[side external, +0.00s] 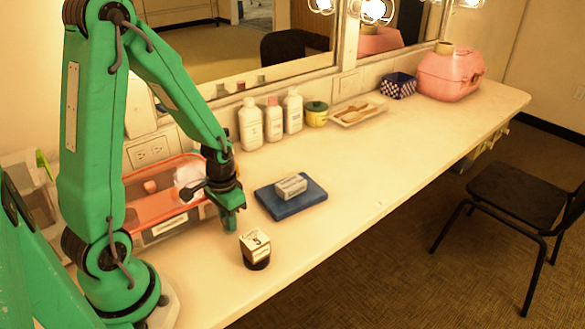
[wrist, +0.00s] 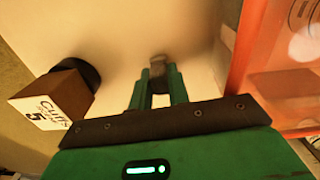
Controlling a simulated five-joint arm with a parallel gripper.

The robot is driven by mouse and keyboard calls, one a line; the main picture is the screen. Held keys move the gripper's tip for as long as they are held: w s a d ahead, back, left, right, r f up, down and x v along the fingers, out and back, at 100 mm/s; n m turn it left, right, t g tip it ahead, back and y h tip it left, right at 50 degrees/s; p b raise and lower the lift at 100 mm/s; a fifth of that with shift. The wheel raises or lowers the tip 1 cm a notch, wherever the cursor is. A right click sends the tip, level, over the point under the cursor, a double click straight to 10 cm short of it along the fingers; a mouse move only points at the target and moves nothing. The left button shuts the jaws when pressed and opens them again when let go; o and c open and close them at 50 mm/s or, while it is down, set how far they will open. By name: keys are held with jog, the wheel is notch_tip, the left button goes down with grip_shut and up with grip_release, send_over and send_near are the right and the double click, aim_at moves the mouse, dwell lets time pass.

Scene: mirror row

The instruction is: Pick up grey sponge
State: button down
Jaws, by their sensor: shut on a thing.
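My gripper (side external: 231,222) points down low over the white counter, between the clear bin and the dark labelled block. In the wrist view its two green fingers (wrist: 158,88) are closed on a small grey piece, the grey sponge (wrist: 160,64), which shows at the fingertips. Most of the sponge is hidden between the fingers, and I cannot make it out in the side view. I cannot tell whether it touches the counter.
A dark block with a white label (side external: 255,250) stands close by; it also shows in the wrist view (wrist: 55,98). An orange-rimmed clear bin (side external: 165,205) is to the left. A blue board (side external: 290,204) bears a pale labelled block (side external: 291,186). Bottles (side external: 250,124) line the mirror.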

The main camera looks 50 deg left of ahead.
jog(key=shift+r, duration=0.15)
jog(key=shift+r, duration=1.95)
jog(key=s+d+r, duration=0.2)
jog(key=d+r, duration=0.4)
jog(key=d, duration=0.5)
jog(key=shift+s+d+r, duration=0.2)
jog(key=shift+s+r, duration=0.1)
jog(key=shift+r, duration=0.05)
